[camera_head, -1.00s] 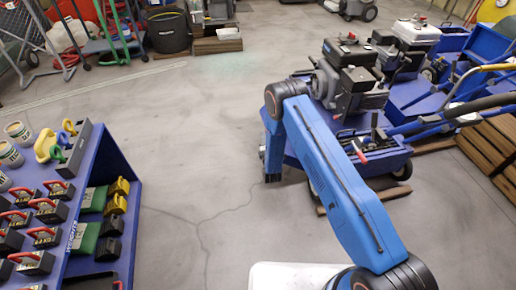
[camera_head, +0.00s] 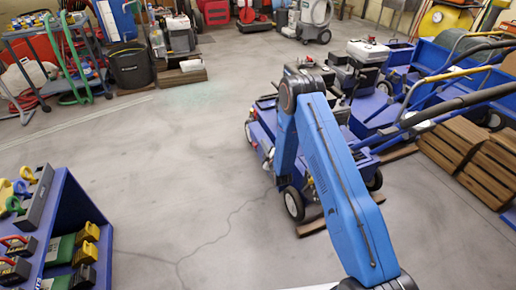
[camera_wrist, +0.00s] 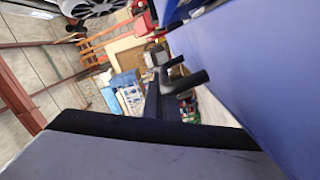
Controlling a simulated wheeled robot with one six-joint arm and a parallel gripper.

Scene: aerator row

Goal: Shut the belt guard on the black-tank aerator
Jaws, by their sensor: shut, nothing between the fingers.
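The black-tank aerator (camera_head: 262,135) is the nearest blue machine in the row in the head view. My arm crosses in front of it and hides much of its engine and its belt guard. In the wrist view a smooth blue panel (camera_wrist: 270,75) fills the right side, very close. I cannot tell for certain whether it is the guard. My gripper (camera_wrist: 182,80) seems to be the dark two-pronged piece mid-picture, shut and empty, beside the blue panel. Whether it touches is unclear. In the head view my gripper is hidden behind my arm and the machine.
A white-tank aerator (camera_head: 368,50) stands just behind, with long handlebars reaching right. A blue shelf (camera_head: 75,215) with batteries is at the lower left. The floor between is open. A grey, black-edged surface (camera_wrist: 120,155) fills the lower wrist view.

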